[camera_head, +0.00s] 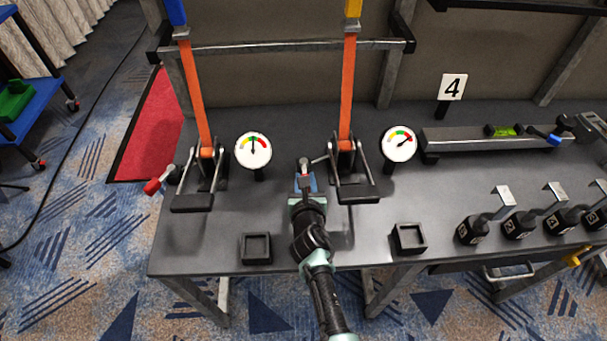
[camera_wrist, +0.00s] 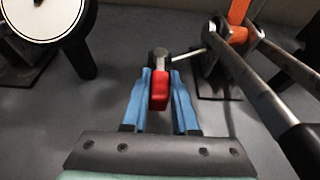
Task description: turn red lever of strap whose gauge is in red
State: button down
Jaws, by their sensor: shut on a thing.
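My gripper (camera_head: 305,183) is at the right strap's ratchet, its blue fingers on either side of the red lever (camera_wrist: 159,92). The wrist view shows the lever's red end between the fingertips (camera_wrist: 160,98); the jaws are shut on it. The lever's thin rod runs right to the right ratchet (camera_head: 346,165), which holds an orange strap (camera_head: 347,90). The right gauge (camera_head: 398,143) has its needle pointing up and right into red. The left gauge (camera_head: 253,150) has its needle near the top, outside red. The left strap's red lever (camera_head: 153,187) sticks out left of its ratchet (camera_head: 205,175).
Two small black square trays (camera_head: 256,248) and (camera_head: 409,238) sit at the front edge of the grey table (camera_head: 200,235). The left gauge is close beside my gripper.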

dwell(0.3)
jog(key=c, duration=0.7)
grip_release()
jog(key=shift+p+v, duration=6.45)
jog(key=shift+p, duration=0.55)
